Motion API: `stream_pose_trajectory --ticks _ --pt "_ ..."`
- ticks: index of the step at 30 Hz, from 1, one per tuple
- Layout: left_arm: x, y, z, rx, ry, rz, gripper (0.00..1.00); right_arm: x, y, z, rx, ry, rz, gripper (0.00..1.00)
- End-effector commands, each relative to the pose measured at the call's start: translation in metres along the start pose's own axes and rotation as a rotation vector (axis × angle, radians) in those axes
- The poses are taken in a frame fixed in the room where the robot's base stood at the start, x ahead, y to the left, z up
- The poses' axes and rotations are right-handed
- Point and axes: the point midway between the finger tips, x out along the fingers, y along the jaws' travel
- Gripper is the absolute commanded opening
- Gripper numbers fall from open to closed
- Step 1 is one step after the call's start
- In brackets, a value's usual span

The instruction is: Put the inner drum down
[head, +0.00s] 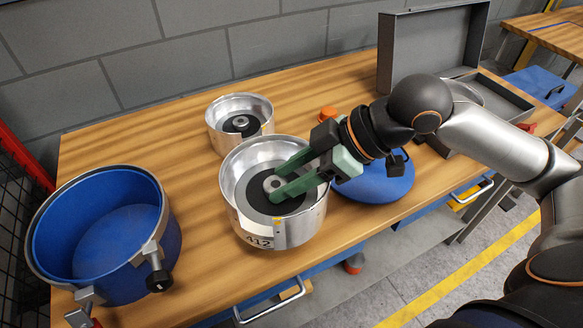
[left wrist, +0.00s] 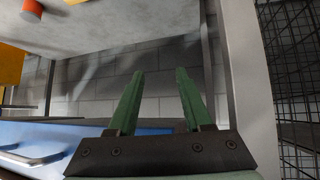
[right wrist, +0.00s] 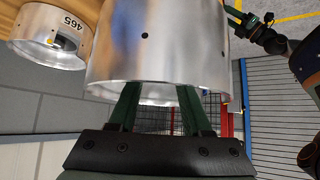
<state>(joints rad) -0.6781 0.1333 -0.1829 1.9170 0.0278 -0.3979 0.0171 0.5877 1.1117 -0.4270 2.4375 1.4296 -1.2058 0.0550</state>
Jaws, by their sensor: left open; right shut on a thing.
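The inner drum (head: 311,222), a silver metal cylinder labelled 412 with a dark disc and a hub inside, stands upright at the front middle of the table. My right gripper (head: 277,178) reaches over its right rim, with its green fingers on either side of the hub. In the right wrist view the drum wall (right wrist: 160,50) hides the fingertips. I cannot tell whether the drum's base touches the table. My left gripper (left wrist: 158,95) is open and empty, away from the drum, and is outside the head view.
A second silver drum (head: 214,137) labelled 465 stands just behind. A blue pot (head: 165,245) with clamps is at the left, a blue round lid (head: 390,190) at the right. An open grey case (head: 425,45) stands at the back right. Wood is clear between pot and drums.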

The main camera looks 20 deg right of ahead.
Motion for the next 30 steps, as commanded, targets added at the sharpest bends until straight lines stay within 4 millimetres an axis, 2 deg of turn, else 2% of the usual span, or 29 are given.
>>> stream_pose_trajectory --ticks 2,13,25,30 --pt "0.001 0.0 0.001 -0.001 -0.001 0.0 0.5 0.006 0.01 -0.007 -0.004 0.02 0.006 0.0" --pt "0.006 0.007 0.005 0.0 -0.008 0.014 0.5 0.052 0.039 0.009 -0.005 0.018 0.006 0.0" --pt "0.008 0.01 -0.002 0.001 0.007 0.022 0.5 0.071 0.052 0.016 -0.004 0.017 0.006 0.0" --pt "0.011 0.01 0.001 0.001 0.002 0.023 0.5 0.086 0.051 0.033 -0.004 0.015 0.005 0.0"
